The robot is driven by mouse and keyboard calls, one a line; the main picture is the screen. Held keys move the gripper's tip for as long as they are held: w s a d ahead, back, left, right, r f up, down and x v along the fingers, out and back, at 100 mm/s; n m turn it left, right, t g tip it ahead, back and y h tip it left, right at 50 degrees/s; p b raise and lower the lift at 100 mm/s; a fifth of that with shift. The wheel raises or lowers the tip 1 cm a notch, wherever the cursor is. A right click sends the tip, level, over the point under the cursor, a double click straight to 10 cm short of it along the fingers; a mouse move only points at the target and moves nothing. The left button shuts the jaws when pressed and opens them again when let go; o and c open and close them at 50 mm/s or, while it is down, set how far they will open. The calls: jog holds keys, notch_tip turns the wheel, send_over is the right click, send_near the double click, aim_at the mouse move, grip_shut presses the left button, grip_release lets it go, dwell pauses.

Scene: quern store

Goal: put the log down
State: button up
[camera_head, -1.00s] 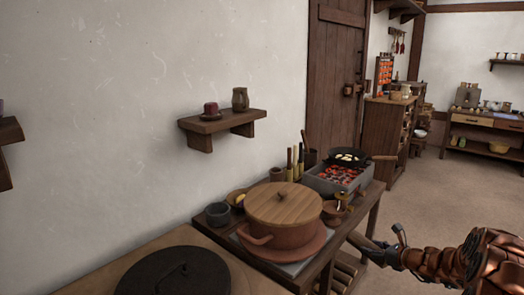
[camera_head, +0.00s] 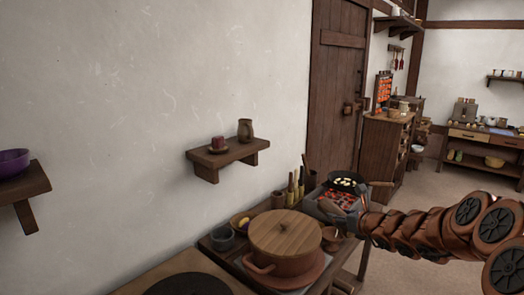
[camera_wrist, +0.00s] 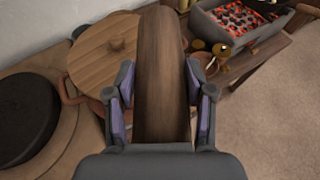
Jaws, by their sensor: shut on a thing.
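A brown wooden log (camera_wrist: 160,60) lies lengthwise between the two fingers of my gripper (camera_wrist: 161,95) in the wrist view. The fingers press on its sides, and its far end is rounded. The log hangs above the stove bench, covering part of the wooden pot lid beneath it. In the head view my gripper (camera_head: 328,207) is at the end of my arm, in front of the grill. I cannot clearly make out the log there.
A clay pot with a wooden lid (camera_head: 285,234) stands on the bench, beside a bowl (camera_head: 222,239) and several bottles. A frying pan (camera_head: 343,183) sits on the glowing grill (camera_wrist: 245,20). A dark round lid (camera_wrist: 25,115) lies left. Open floor (camera_wrist: 285,110) is on the right.

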jog(key=shift+s+a+r+p, duration=0.2)
jog(key=shift+a+r+p, duration=0.1)
jog(key=shift+r, duration=0.25)
jog(key=shift+s+a+r+p, duration=0.15)
jog(key=shift+a+r+p, duration=0.1)
jog(key=shift+r, duration=0.3)
jog(key=s+a+r+p, duration=0.5)
jog(key=r, duration=0.2)
jog(key=shift+s+a+r+m+h, duration=0.2)
jog(key=shift+a+r+m+h, duration=0.05)
jog(key=shift+r+m+h, duration=0.1)
